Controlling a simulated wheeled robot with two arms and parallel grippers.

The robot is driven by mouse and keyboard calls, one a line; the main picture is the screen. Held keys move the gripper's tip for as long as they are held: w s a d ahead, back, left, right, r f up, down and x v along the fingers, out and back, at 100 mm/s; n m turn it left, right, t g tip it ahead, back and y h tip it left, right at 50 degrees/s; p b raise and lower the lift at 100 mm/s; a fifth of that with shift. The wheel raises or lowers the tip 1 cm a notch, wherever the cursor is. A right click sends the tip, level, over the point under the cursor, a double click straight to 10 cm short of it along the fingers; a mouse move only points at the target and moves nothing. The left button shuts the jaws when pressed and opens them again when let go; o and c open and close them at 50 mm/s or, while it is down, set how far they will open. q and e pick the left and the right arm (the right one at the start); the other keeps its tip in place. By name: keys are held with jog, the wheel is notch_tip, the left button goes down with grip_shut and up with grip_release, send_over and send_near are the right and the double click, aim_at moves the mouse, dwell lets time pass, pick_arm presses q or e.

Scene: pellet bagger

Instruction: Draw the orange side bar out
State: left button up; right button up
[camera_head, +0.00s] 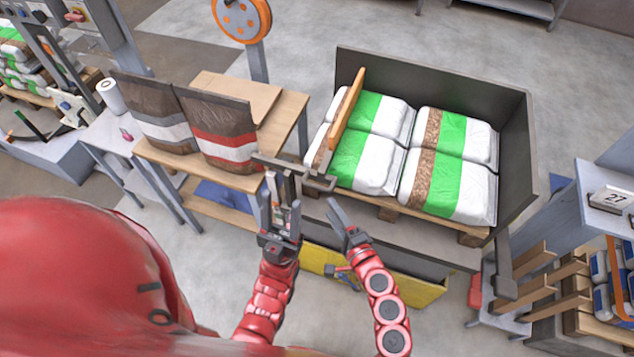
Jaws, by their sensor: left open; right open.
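The orange side bar (346,112) stands on edge along the left side of the bags on the pallet, inside a dark grey walled bay (432,78). Its near end is close to a dark bracket (322,182) at the bay's front left corner. My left gripper (282,210) is open below and left of that bracket, in front of the wooden table. My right gripper (342,214) is open just right of it, in front of the pallet. Both are apart from the bar, and I see nothing held in either.
White and green bags (462,190) fill the pallet (388,207) right of the bar. A wooden table (290,112) with two brown bags (218,130) stands left. A yellow panel (416,290) is low in front.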

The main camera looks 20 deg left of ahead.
aim_at(317, 187)
jog(key=x, duration=0.9)
jog(key=shift+f, duration=0.1)
jog(key=shift+w+a, duration=0.3)
jog(key=shift+w, duration=0.1)
grip_shut()
dwell(0.8)
